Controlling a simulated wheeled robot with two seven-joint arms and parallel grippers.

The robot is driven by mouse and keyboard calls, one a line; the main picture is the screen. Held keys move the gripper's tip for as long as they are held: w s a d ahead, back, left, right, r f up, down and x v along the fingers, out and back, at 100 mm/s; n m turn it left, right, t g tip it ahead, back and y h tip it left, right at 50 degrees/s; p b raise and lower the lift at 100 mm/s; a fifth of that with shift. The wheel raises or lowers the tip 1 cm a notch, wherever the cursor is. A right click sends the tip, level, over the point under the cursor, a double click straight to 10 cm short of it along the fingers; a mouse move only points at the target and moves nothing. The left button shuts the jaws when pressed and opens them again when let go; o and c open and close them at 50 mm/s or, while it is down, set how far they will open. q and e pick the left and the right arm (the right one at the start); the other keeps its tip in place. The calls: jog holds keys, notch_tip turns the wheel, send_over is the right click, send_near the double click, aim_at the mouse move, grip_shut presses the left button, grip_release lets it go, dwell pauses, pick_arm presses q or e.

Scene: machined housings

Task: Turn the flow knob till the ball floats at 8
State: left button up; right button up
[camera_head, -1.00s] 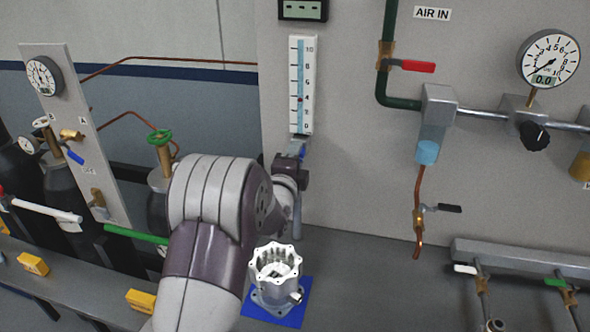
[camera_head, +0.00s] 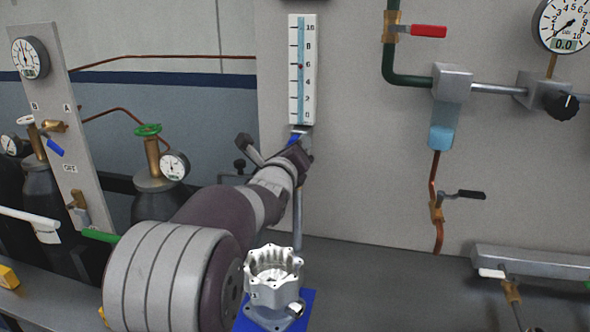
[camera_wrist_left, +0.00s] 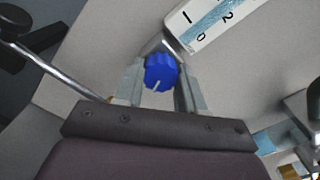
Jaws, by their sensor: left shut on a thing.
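The flow meter (camera_head: 306,92) is a white upright scale with a light blue tube on the back panel. Its small dark red ball (camera_head: 301,66) floats at about 6, below the 8 mark. The blue flow knob (camera_wrist_left: 160,72) at the foot of the meter has a pale pointer line. My left gripper (camera_wrist_left: 160,84) is shut on the knob, one finger on each side of it. In the head view my left gripper (camera_head: 297,146) reaches up to the meter's bottom end and mostly hides the knob. My right gripper is not in view.
A silver machined housing (camera_head: 272,283) stands on a blue mat (camera_head: 308,296) beside my left arm. Gas cylinders (camera_head: 157,205) and a gauge panel (camera_head: 52,110) stand left. A red-handled valve (camera_head: 428,31), pipes and a gauge (camera_head: 566,25) are right.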

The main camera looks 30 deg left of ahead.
pick_arm(q)
jog(key=m+b, duration=0.2)
jog(key=b, duration=0.2)
jog(key=f+m+b, duration=0.1)
jog(key=m+b, duration=0.2)
jog(key=b, duration=0.1)
jog(key=shift+m, duration=0.3)
jog(key=shift+a+r+m+b, duration=0.15)
jog(key=shift+m+b, duration=0.75)
jog(key=shift+m, duration=0.5)
jog(key=shift+d+r+m+b, duration=0.15)
jog(key=shift+m+b, duration=0.7)
jog(key=shift+m, duration=0.55)
jog(key=shift+a, duration=0.1)
jog(key=o, duration=1.1)
jog(key=shift+r, duration=0.1)
jog(key=shift+c, duration=0.2)
